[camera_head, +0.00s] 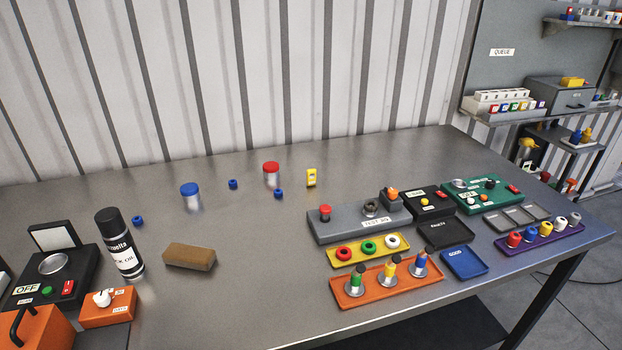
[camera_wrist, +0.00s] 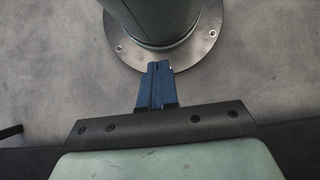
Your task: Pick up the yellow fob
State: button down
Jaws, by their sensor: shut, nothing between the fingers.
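The yellow fob (camera_head: 311,177) stands upright on the metal table at the back, near the corrugated wall. It is small and flat, with a pale patch on its face. A red-capped jar (camera_head: 271,174) stands to its left, and the grey test rig lies in front of it. My gripper (camera_wrist: 158,66) shows only in the wrist view. Its blue fingers are shut together with nothing between them. They point at a round metal flange with a thick grey-green column. The fob is not in the wrist view.
A blue-capped jar (camera_head: 190,195) and several small blue rings lie left of the fob. The grey test rig (camera_head: 360,221), a yellow tray (camera_head: 341,262) and an orange tray (camera_head: 352,298) fill the right side. A spray can (camera_head: 119,243) and brown block (camera_head: 189,257) stand left. The middle front is clear.

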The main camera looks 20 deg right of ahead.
jog(key=c, duration=1.8)
grip_release()
jog(key=shift+c, duration=0.2)
jog(key=o, duration=0.8)
jog(key=shift+o, duration=0.2)
